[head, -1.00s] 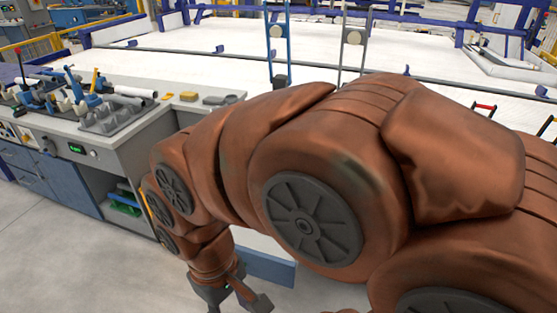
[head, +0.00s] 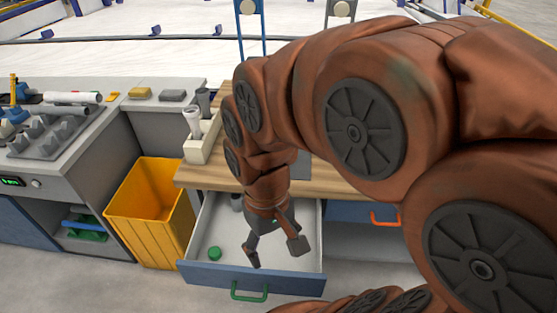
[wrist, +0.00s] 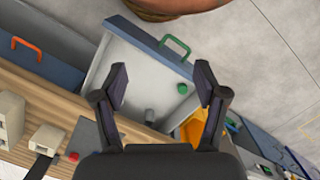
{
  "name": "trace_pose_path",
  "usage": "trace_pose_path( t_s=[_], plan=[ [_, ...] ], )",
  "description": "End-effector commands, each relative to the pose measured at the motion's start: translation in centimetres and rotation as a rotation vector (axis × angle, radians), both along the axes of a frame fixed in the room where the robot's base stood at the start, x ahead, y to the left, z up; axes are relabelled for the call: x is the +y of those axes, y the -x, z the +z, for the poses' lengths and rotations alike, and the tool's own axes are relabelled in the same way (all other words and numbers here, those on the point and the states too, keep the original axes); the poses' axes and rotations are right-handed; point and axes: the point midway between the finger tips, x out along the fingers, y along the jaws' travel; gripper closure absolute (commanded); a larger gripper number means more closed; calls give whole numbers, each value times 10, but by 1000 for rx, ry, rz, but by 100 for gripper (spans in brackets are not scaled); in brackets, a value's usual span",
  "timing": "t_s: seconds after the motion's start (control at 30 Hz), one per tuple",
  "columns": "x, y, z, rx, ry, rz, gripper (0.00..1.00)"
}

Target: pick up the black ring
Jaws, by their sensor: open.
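I cannot make out a clear black ring in either view. A small dark object (head: 237,202) lies at the back of the open drawer (head: 290,283), partly behind my arm; I cannot tell if it is the ring. A small grey object also shows in the drawer in the wrist view (wrist: 149,115). My gripper (head: 275,250) is open and empty, pointing down over the drawer. In the wrist view its fingers (wrist: 160,76) are spread with the drawer floor beyond them. A small green piece (head: 214,253) lies in the drawer to the left of my gripper.
A yellow bin (head: 150,215) stands left of the drawer. The wooden worktop (head: 215,177) above carries a light holder (head: 203,143) with upright pipes. A grey bench (head: 95,130) with fittings is at the left. A closed drawer with an orange handle (head: 384,220) is at the right.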

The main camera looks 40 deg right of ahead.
Motion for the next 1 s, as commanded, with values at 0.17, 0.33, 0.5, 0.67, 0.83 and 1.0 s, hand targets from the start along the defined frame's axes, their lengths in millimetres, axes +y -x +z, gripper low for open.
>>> trace_pose_path(
  t_s=[0.17,0.33,0.5,0.67,0.83,1.0],
  plan=[
    [-19,-55,3,-13,11,-104,27],
    [-42,-106,3,-31,22,-198,27],
    [-70,-155,-3,-49,31,-287,27],
    [-99,-200,-12,-68,40,-364,27],
    [-134,-243,-28,-84,47,-443,27],
    [-171,-281,-49,-101,52,-517,27]
  ],
)
